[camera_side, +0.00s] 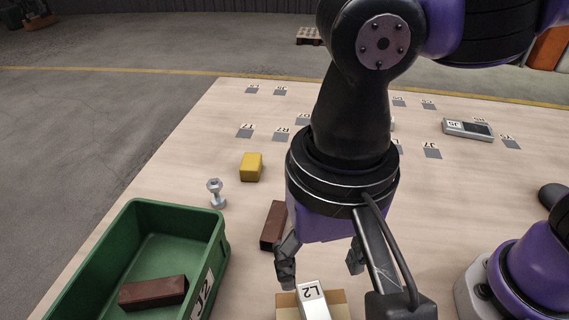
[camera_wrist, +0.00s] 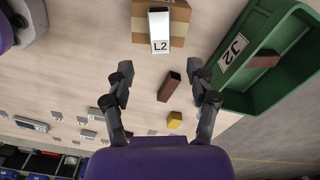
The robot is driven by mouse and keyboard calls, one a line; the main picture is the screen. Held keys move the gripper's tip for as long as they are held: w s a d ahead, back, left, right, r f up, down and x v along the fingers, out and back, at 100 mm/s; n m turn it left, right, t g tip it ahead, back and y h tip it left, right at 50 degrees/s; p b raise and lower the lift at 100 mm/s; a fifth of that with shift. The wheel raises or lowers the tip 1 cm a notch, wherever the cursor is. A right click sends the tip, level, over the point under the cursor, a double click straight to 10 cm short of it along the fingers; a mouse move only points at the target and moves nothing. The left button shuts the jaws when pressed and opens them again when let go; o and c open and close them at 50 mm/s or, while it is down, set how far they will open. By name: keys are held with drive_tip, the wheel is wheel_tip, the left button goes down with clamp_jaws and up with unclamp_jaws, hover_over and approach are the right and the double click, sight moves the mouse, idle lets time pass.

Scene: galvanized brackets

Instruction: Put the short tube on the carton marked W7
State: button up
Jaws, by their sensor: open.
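My gripper (camera_side: 320,267) is open and empty, its fingers pointing down; both fingers also show in the wrist view (camera_wrist: 160,72). A short dark-brown bar with a darker end (camera_wrist: 169,86), possibly the short tube, lies on the table. In the wrist view it is between the fingers, nearer the right one. In the side view the same bar (camera_side: 273,226) is partly hidden behind my gripper. A cardboard carton (camera_wrist: 179,28) carries a pale piece marked L2 (camera_wrist: 160,30). I cannot read W7 on anything.
A green bin marked J2 (camera_side: 133,215) stands at left with another brown bar (camera_side: 153,291) inside. A yellow block (camera_side: 251,167) and a metal bolt-like part (camera_side: 216,193) stand nearby. Grey marked patches and a grey device (camera_side: 467,128) lie farther back.

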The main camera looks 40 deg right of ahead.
drive_tip(key=w+d+r+n+t+y, duration=0.1)
drive_tip(key=w+d+r, duration=0.15)
drive_tip(key=d, duration=0.35)
drive_tip(key=w+d+r+t, duration=0.1)
drive_tip(key=w+d, duration=0.2)
drive_tip(key=d, duration=0.2)
drive_tip(key=d+f+n+t+h, duration=0.1)
drive_tip(key=d+f+n+t, duration=0.1)
drive_tip(key=d, duration=1.1)
drive_tip(key=shift+s+d+f+n+t, duration=0.2)
drive_tip(key=shift+s+d+n+t, duration=0.2)
drive_tip(key=shift+n+t, duration=0.35)
